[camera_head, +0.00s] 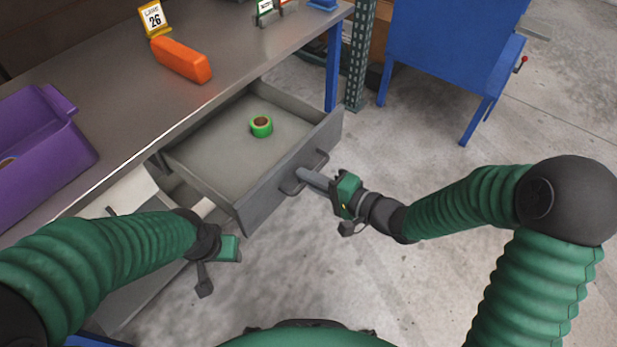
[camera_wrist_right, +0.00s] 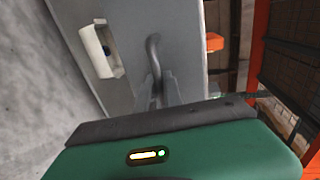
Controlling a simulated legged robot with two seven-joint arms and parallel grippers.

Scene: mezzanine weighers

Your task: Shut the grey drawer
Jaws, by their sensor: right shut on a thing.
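The grey drawer (camera_head: 255,197) stands pulled out from under the workbench, its inside showing. A green tape roll (camera_head: 261,126) lies in it. The drawer's bar handle (camera_head: 290,186) is on its front. My right gripper (camera_head: 314,179) is shut on this handle. In the right wrist view the handle (camera_wrist_right: 153,52) runs down between the fingers (camera_wrist_right: 156,92), against the grey front (camera_wrist_right: 185,50). My left gripper (camera_head: 229,248) hangs low left of the drawer. Its fingers cannot be made out.
The metal workbench (camera_head: 110,75) carries a purple bin (camera_head: 35,150), an orange object (camera_head: 181,60) and a yellow "26" sign (camera_head: 154,18). A white drawer or cabinet part (camera_head: 120,193) shows behind my left arm. A blue machine (camera_head: 450,50) stands at the back right. Concrete floor on the right is clear.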

